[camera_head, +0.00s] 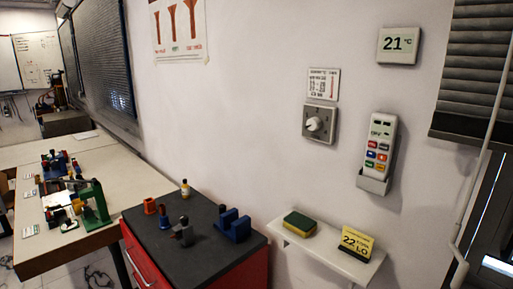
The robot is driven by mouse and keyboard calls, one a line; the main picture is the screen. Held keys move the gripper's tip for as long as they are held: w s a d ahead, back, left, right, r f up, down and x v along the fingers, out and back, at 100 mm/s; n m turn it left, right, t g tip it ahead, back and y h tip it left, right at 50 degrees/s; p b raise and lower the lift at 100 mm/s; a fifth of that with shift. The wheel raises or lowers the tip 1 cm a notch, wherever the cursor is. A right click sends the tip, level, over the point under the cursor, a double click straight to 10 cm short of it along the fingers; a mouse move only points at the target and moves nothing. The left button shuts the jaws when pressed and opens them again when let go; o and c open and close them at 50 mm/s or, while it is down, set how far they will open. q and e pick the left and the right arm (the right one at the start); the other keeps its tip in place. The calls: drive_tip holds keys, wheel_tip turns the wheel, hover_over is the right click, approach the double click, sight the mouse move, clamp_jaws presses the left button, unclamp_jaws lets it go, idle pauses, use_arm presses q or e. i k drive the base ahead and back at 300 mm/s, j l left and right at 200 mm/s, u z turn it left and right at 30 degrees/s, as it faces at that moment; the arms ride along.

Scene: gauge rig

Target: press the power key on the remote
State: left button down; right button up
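The remote (380,143) is a white handset with a small dark display at its top and several coloured keys below. It stands upright in a white holder (373,184) on the wall, at the right of the head view. The keys are too small to tell which one is the power key. Neither of my grippers shows in the view, and nothing covers the front of the remote.
Below, a white shelf (328,259) holds a sponge (300,223) and a yellow card (356,243). A red cabinet (250,272) with a dark top stands left.

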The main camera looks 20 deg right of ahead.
sight(371, 143)
drive_tip(key=z, duration=1.45)
